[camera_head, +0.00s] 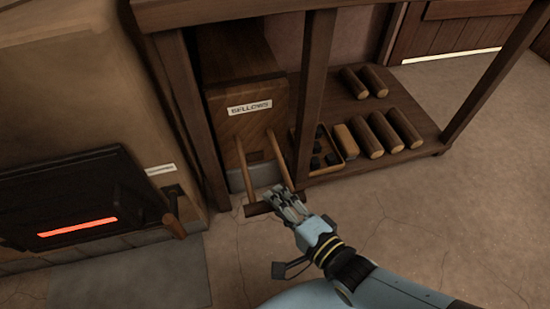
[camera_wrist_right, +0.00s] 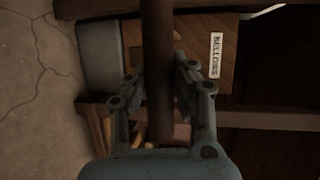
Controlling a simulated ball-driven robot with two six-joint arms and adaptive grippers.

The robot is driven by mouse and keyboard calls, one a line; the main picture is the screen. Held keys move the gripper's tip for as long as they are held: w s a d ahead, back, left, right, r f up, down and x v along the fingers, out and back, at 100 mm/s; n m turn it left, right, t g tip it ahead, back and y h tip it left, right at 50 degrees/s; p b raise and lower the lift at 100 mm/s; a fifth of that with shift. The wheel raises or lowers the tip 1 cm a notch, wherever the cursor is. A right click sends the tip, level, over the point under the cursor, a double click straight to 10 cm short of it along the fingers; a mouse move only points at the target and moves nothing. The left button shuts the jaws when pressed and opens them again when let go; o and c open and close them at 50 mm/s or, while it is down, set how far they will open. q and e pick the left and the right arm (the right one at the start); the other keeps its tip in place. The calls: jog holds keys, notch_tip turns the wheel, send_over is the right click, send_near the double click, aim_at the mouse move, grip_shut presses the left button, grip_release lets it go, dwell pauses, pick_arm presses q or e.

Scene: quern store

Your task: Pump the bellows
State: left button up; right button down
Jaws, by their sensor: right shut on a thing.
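The bellows (camera_head: 240,108) is a wooden box with a white label reading BELLOWS, standing under a wooden table. Two wooden rods reach forward from it to a dark crossbar handle (camera_head: 257,209). My right gripper (camera_head: 281,200) is shut on this handle near its right part. In the right wrist view the handle (camera_wrist_right: 158,60) runs between the fingers of the gripper (camera_wrist_right: 160,88), and the bellows (camera_wrist_right: 198,60) with its label lies behind. My left gripper is in neither view.
A stove (camera_head: 80,200) with a glowing slot and a wooden-handled lever stands at the left. On the table's low shelf (camera_head: 345,105) lie several logs (camera_head: 384,130) and a tray of dark lumps (camera_head: 318,155). A table leg (camera_head: 312,90) stands right of the bellows. The front floor is clear.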

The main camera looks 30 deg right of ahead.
jog(key=shift+f, duration=0.1)
jog(key=c, duration=1.1)
grip_release()
jog(key=shift+o, duration=0.2)
jog(key=v, duration=0.7)
jog(key=shift+s, duration=0.25)
